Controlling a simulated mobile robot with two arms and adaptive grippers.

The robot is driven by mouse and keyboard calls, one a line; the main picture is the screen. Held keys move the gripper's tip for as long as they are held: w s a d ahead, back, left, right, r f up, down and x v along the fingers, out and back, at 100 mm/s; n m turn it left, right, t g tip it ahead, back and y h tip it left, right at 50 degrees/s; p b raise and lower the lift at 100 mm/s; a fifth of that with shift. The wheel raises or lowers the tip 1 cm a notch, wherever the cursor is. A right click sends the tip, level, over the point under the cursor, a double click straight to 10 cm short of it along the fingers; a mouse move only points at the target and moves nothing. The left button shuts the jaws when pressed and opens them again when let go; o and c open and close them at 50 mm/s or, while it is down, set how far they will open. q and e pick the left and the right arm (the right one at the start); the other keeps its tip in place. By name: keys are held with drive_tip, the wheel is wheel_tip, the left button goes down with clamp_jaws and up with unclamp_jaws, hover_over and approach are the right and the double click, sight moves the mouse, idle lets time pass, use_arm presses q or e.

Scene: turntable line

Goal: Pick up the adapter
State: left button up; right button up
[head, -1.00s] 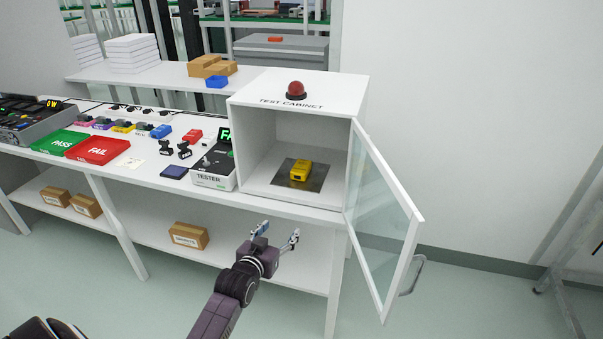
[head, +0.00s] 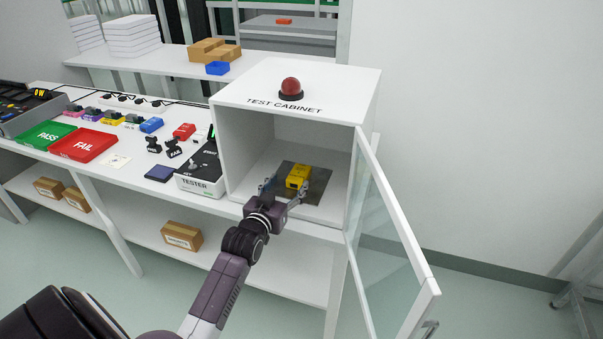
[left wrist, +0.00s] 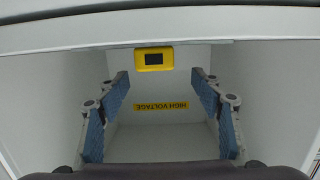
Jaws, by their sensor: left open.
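The yellow adapter (head: 298,176) sits on a dark square plate (head: 318,190) on the floor of the open test cabinet (head: 232,160). My left gripper (head: 285,188) is open and empty at the cabinet's mouth, just in front of the adapter, with its fingers apart. In the left wrist view the adapter (left wrist: 154,59) shows beyond and above the open fingers (left wrist: 160,85), between them from left to right and not touched. My right gripper is not in view.
The cabinet's glass door (head: 392,250) stands open to the right. The tester (head: 203,175) is left of the cabinet. Red (head: 82,146) and green (head: 44,135) trays lie further left. A yellow high-voltage label (left wrist: 161,106) is inside the cabinet.

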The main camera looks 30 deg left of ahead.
sight(296, 177)
use_arm(q)
drive_tip(key=shift+x, duration=0.9)
drive_tip(key=x, duration=0.3)
drive_tip(key=shift+w+d+f, duration=0.15)
drive_tip(key=shift+w+d, duration=0.05)
drive_tip(key=shift+d, duration=0.1)
drive_tip(key=shift+w+a+f, duration=0.1)
drive_tip(key=shift+w+a, duration=0.05)
drive_tip(key=shift+w, duration=0.4)
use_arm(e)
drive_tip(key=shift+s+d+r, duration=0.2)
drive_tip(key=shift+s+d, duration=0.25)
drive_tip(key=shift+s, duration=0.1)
use_arm(q)
drive_tip(key=c, duration=1.4)
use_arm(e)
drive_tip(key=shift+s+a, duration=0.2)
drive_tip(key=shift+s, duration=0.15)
